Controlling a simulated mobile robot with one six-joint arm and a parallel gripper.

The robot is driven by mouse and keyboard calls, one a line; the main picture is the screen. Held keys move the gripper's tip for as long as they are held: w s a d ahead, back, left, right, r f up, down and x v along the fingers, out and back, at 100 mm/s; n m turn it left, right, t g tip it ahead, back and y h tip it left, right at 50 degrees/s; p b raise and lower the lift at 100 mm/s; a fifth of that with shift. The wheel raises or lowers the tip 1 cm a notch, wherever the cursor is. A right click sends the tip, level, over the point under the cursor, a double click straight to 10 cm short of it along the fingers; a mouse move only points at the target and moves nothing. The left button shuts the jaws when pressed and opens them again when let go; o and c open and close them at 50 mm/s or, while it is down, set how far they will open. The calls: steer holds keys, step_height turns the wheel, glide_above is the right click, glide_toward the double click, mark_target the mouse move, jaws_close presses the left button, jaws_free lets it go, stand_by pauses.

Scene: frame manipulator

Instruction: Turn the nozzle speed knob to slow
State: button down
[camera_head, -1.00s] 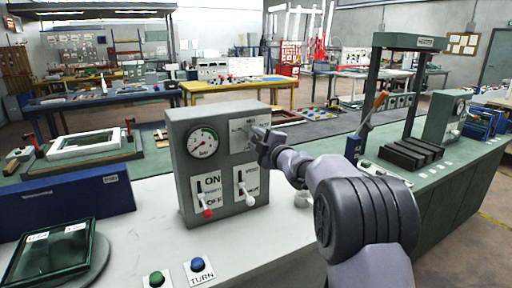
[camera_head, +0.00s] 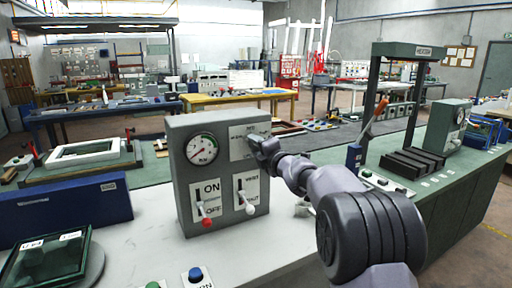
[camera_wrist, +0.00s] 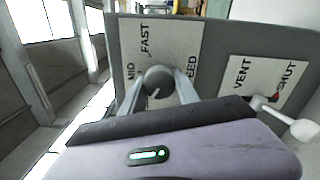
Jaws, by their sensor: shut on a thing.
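The nozzle speed knob (camera_wrist: 155,82) is a dark round knob on a white plate (camera_wrist: 190,35) marked FAST and MID, with part of SPEED showing. The slow mark is not visible. A pale line shows on the knob's face. My gripper (camera_wrist: 157,90) is shut on the knob, one finger on each side. In the head view my gripper (camera_head: 264,147) reaches the upper right of the grey control box (camera_head: 182,190) and hides the knob.
On the box are a gauge (camera_head: 201,149), a red-tipped ON/OFF lever (camera_head: 207,221) and a white-tipped VENT/SHUT lever (camera_head: 250,209) below my gripper. A blue block (camera_head: 60,212) lies left. A blue button (camera_head: 195,274) sits in front.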

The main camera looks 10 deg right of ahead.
stand_by(0.4)
steer(key=c, duration=0.9)
jaws_free()
steer(key=p+v, duration=0.2)
steer(key=v, duration=1.5)
steer(key=shift+s, duration=0.2)
